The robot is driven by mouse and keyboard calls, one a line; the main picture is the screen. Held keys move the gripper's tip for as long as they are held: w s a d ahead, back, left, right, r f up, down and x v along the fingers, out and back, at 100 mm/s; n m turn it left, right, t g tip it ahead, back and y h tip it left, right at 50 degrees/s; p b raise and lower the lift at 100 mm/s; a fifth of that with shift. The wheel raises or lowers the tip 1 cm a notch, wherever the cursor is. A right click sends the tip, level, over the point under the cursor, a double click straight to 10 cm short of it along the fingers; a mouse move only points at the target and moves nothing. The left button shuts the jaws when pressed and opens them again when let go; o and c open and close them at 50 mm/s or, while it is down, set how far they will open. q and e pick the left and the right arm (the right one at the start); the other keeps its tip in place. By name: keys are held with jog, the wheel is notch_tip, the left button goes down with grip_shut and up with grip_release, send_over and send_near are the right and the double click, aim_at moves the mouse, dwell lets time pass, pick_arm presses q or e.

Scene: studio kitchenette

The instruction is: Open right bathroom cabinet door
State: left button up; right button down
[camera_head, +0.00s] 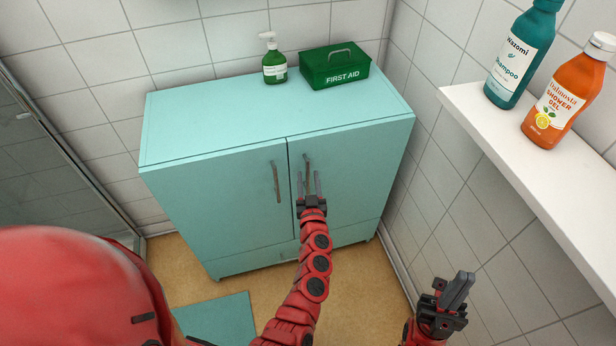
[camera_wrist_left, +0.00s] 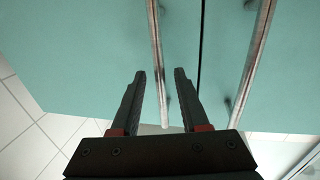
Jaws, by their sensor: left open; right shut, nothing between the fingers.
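The teal bathroom cabinet (camera_head: 180,122) stands against the tiled wall. Its right door (camera_head: 362,165) is closed flush beside the closed left door (camera_head: 222,195). The right door's metal bar handle (camera_head: 306,160) is near the middle seam. My left gripper (camera_head: 308,178) is open in front of it, one finger on each side. In the left wrist view, this handle (camera_wrist_left: 156,40) runs between the spread fingers of the gripper (camera_wrist_left: 160,75); contact cannot be told. My right gripper (camera_head: 460,292) is shut and empty, away from the cabinet at the lower right.
The left door's handle (camera_head: 276,182) is close by on the left. A green soap bottle (camera_head: 274,68) and a first aid box (camera_head: 335,68) stand on the cabinet top. A white shelf (camera_head: 560,195) with a shampoo bottle (camera_head: 520,55) and shower gel (camera_head: 568,95) juts in at right.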

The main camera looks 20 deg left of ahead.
pick_arm(q)
jog(key=shift+w+a, duration=0.25)
jog(key=shift+w, duration=0.15)
jog(key=shift+c, duration=0.2)
grip_shut()
dwell(1.1)
